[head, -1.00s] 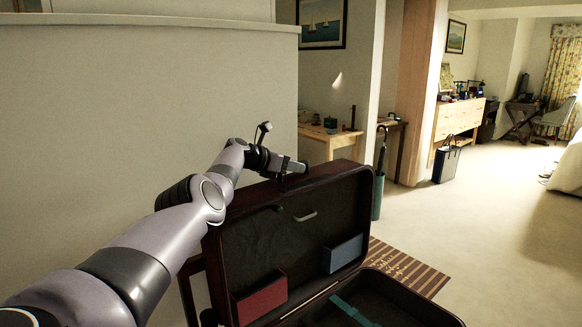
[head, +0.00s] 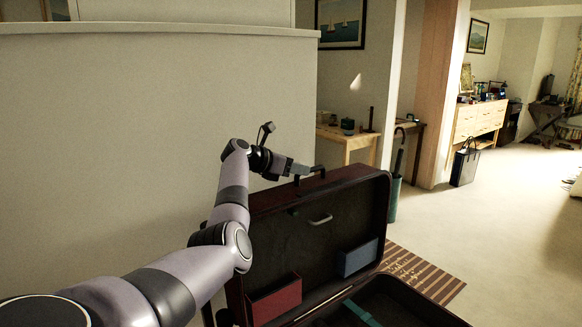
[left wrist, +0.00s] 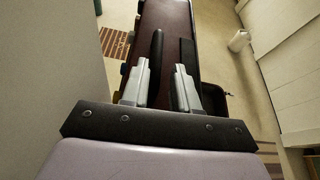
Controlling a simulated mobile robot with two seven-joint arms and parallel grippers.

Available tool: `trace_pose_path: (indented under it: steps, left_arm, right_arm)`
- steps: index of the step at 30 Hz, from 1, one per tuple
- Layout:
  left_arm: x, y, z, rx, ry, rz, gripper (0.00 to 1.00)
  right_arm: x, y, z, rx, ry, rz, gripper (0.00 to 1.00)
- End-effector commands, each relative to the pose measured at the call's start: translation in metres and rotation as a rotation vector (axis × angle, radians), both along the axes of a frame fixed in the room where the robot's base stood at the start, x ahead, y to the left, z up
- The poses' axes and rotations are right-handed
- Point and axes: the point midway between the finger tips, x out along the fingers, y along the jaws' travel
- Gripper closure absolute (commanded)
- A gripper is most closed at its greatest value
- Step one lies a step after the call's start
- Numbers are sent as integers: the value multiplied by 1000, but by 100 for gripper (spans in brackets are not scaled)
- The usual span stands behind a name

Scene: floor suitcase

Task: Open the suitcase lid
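The suitcase stands open on the floor in the head view. Its dark red-brown lid (head: 350,179) is raised and roughly upright, with the dark lining facing me. The base (head: 395,297) lies at the bottom, cut off by the frame. A black handle (head: 312,173) sits on the lid's top edge. My left gripper (head: 303,169) is just left of this handle, close to the lid's edge. My right gripper is not in view.
A pale wall (head: 150,130) stands close behind my left arm. A striped rug (head: 425,272) lies beside the suitcase, and an umbrella stand (head: 394,198) is behind it. Carpet at the right (head: 500,220) is clear. Red and blue pockets are inside the lid.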

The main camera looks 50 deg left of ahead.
Motion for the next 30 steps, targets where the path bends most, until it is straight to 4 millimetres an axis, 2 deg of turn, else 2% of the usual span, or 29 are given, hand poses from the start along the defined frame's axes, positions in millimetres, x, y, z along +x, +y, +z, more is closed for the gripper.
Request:
trace_pose_path:
  steps: [7,20,30]
  left_arm:
    - [-16,2,7,0,-2,1,73]
    - [-20,3,9,0,-1,0,73]
    - [-37,9,16,1,0,2,73]
  right_arm:
    - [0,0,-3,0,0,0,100]
    - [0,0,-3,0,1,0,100]
    - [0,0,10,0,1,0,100]
